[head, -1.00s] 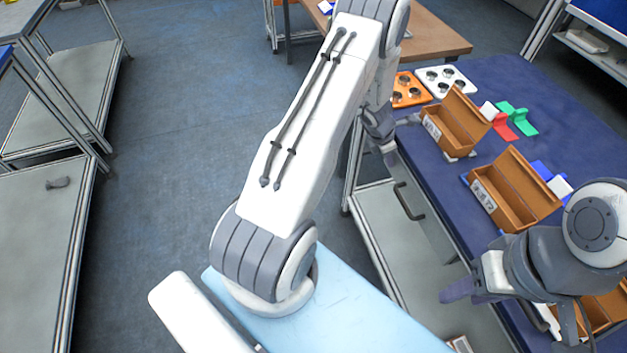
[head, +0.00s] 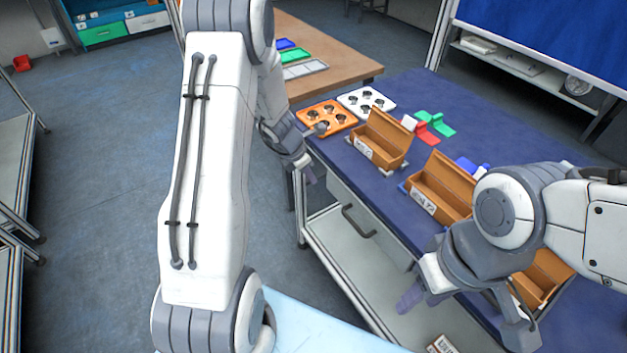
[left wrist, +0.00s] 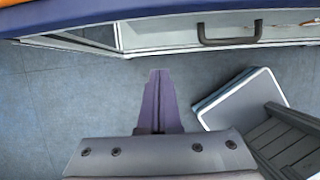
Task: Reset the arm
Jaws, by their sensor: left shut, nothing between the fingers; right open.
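My left gripper (head: 314,155) is at the near left edge of the blue table, below the orange tray, in the head view. In the left wrist view its fingers (left wrist: 160,85) are together, with nothing between them, over the floor beside the table. My right gripper (head: 464,318) is at the table's near edge at the lower right, its fingers spread apart. It is in front of the third brown box (head: 543,277), which it partly hides. I see nothing held in the right gripper.
The blue table (head: 490,120) bears open brown boxes (head: 381,139) (head: 440,188) with labels, an orange tray (head: 327,128), a white tray (head: 380,95) and red and green pieces (head: 437,122). A drawer handle (head: 358,221) juts from its front.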

